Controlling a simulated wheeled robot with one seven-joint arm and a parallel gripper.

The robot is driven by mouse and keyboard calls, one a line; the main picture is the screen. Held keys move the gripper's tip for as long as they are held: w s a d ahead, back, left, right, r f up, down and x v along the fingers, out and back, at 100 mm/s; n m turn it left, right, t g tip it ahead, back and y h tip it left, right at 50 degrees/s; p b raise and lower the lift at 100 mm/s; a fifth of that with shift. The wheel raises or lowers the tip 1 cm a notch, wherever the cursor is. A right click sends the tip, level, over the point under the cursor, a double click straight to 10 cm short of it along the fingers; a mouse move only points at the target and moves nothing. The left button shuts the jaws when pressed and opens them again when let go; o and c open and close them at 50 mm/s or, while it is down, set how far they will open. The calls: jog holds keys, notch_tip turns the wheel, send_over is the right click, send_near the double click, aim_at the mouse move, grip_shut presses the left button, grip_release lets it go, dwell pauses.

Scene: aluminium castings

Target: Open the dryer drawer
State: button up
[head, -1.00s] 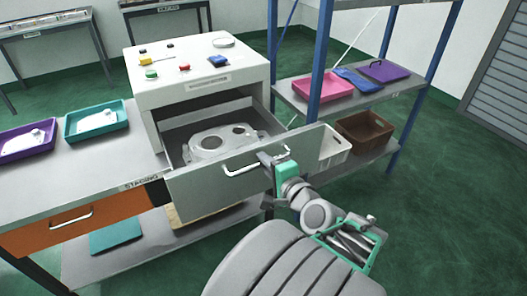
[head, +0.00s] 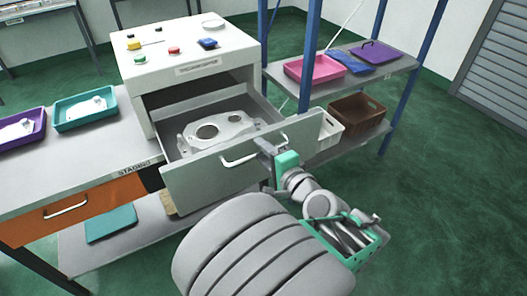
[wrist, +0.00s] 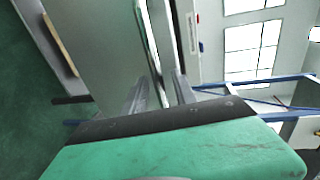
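The white dryer (head: 196,84) stands at the end of the bench. Its grey drawer (head: 205,186) is pulled well out, with a pale casting (head: 240,124) lying inside. The drawer handle (head: 238,161) is a light bar on the drawer front. My gripper (head: 266,147) is at the handle's right part, close against the drawer front. In the wrist view, my gripper's two fingers (wrist: 160,92) stand close together, with the light handle bar (wrist: 153,45) between them. The exact contact is partly hidden.
A blue-post shelf (head: 307,55) with pink and purple trays and crates stands right of the drawer. The bench (head: 85,150) on the left holds teal and purple trays, above an orange drawer (head: 75,205). Green floor is free at right.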

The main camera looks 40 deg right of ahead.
jog(key=p+v, duration=0.9)
jog(key=v, duration=0.3)
jog(key=shift+p, duration=0.4)
jog(key=shift+w, duration=0.1)
